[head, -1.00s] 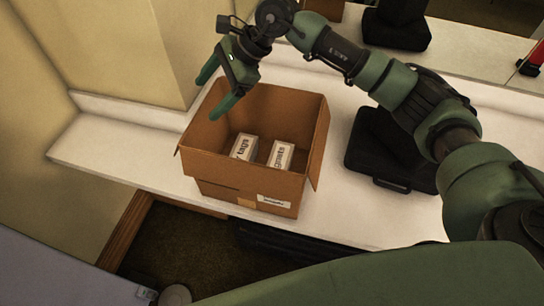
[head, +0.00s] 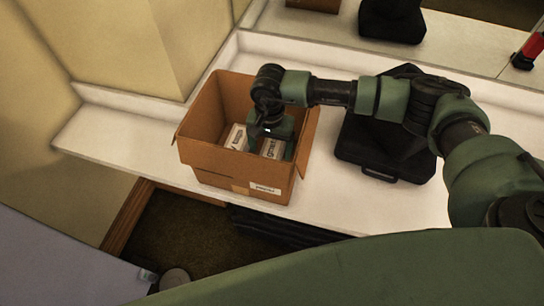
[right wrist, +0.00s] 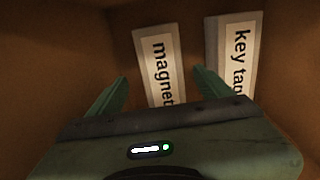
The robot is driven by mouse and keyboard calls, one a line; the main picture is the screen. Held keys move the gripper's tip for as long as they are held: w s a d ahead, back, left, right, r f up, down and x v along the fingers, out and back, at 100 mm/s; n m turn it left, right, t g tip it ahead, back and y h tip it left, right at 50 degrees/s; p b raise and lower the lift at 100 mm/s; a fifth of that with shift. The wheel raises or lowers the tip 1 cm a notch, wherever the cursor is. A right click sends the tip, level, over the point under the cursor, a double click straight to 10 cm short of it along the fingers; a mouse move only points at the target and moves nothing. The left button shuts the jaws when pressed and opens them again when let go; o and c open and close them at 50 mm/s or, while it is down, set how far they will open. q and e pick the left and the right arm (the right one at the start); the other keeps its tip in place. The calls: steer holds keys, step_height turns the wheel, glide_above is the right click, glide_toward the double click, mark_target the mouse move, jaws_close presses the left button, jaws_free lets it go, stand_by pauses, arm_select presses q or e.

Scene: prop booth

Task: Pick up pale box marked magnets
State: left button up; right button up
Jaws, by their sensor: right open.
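The pale box marked magnets (head: 271,150) lies inside an open cardboard carton (head: 215,165), on the right side of its floor. In the right wrist view the magnets box (right wrist: 160,62) shows its lettering between my fingers, its near end hidden by the gripper body. My right gripper (head: 272,138) is down inside the carton, open, one finger on each side of the magnets box. In the right wrist view the gripper (right wrist: 160,77) shows gaps between both fingers and the box. My left gripper is not in view.
A second pale box, marked key tags (head: 236,137), lies just beside the magnets box; it also shows in the right wrist view (right wrist: 237,55). The carton walls stand close around my gripper. A black case (head: 375,150) lies on the white counter (head: 110,145) right of the carton.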

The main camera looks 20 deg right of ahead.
mark_target(270, 154)
steer(key=f+p, duration=0.2)
steer(key=f, duration=0.1)
steer(key=shift+w+f, duration=0.3)
steer(key=shift+w, duration=0.05)
steer(key=shift+f, duration=0.7)
steer(key=shift+r, duration=0.1)
jaws_close()
